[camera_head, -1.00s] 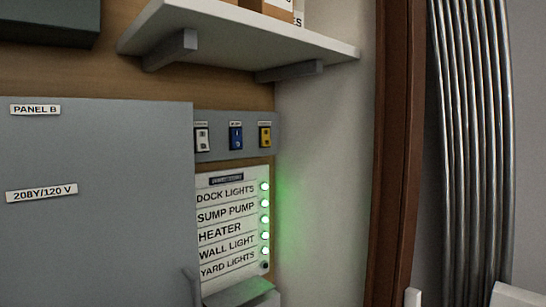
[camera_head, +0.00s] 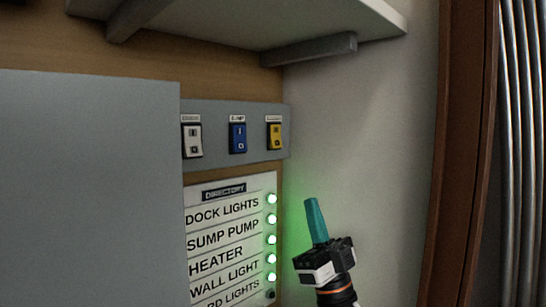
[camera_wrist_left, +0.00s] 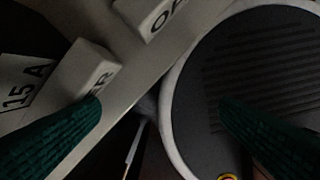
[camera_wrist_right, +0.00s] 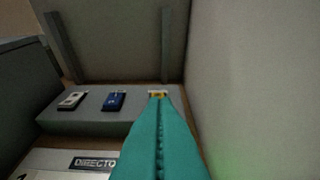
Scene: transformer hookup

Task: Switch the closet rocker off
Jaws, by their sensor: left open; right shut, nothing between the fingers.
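A grey switch plate (camera_head: 218,145) carries a white rocker (camera_head: 192,140), a blue rocker (camera_head: 238,138) and a yellow rocker (camera_head: 274,136). The small labels above them are too blurred to read surely, so I cannot tell which is the closet one. The right wrist view also shows the white (camera_wrist_right: 72,100), blue (camera_wrist_right: 115,101) and yellow (camera_wrist_right: 158,94) rockers. My right gripper (camera_head: 313,202) is shut and empty, pointing up, below and right of the yellow rocker, apart from the plate. Its teal fingers (camera_wrist_right: 158,102) partly overlap the yellow rocker there. My left gripper (camera_wrist_left: 160,110) is open.
A directory board (camera_head: 222,228) with several green lights hangs below the plate. A grey panel door (camera_head: 90,190) stands at the left. A shelf (camera_head: 375,25) overhangs above, and a pale side wall (camera_head: 380,130) closes the right. Labelled blocks (camera_wrist_left: 90,70) lie near my left gripper.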

